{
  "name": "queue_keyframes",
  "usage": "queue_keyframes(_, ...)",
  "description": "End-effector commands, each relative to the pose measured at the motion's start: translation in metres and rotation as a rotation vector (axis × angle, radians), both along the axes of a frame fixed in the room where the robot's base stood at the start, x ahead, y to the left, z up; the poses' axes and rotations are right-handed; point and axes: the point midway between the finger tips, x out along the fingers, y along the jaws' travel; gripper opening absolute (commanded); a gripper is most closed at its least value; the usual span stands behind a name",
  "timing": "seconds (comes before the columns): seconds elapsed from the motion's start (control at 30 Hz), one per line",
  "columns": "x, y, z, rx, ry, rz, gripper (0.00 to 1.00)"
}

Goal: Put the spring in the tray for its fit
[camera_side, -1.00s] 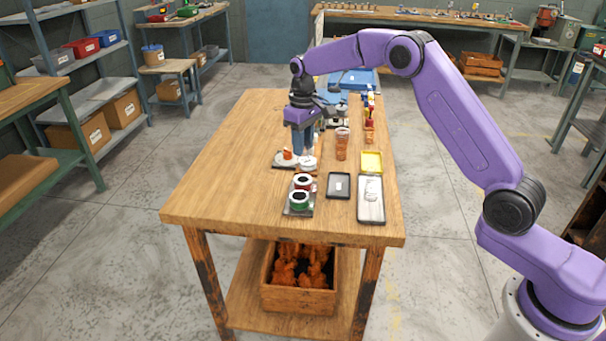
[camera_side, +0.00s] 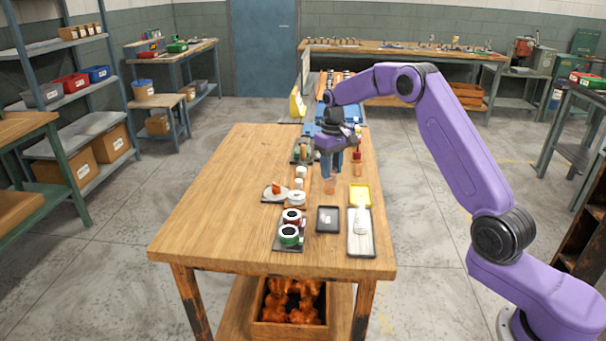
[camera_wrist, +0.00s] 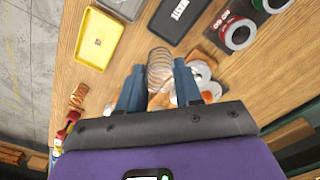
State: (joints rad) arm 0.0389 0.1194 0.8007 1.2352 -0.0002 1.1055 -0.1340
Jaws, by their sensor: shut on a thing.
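My gripper (camera_side: 332,171) is shut on a coppery coil spring (camera_wrist: 159,67), whose lower part also shows below the fingertips in the side view (camera_side: 330,187). The spring's coils show between the two blue fingers in the wrist view; its upper part is hidden in the side view. A yellow tray (camera_side: 360,187) lies to the right, apart from the spring. A small dark tray (camera_side: 327,230) with a white mark lies in front of the spring. A long grey tray (camera_side: 361,251) with a pale interior is to the right of the dark tray.
Red and green ring pieces (camera_side: 290,234) stand on a plate at the front left. A plate (camera_side: 270,190) with an orange piece and a white dial is behind them. The table's left side is clear.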

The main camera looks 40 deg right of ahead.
Motion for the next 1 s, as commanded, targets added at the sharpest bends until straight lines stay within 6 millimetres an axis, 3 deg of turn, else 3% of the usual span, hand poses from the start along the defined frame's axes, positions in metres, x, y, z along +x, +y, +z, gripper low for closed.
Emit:
queue_keyframes(0.03, -0.006, -0.021, -0.003, 0.000, 0.001, -0.047, 0.17)
queue_keyframes(0.1, -0.013, -0.044, -0.007, 0.000, 0.001, -0.101, 0.17)
queue_keyframes(0.33, -0.032, -0.092, -0.015, 0.000, 0.000, -0.214, 0.17)
queue_keyframes(0.57, -0.036, -0.102, -0.023, 0.000, 0.001, -0.239, 0.17)
queue_keyframes(1.0, -0.036, -0.102, -0.060, 0.001, 0.001, -0.238, 0.17)
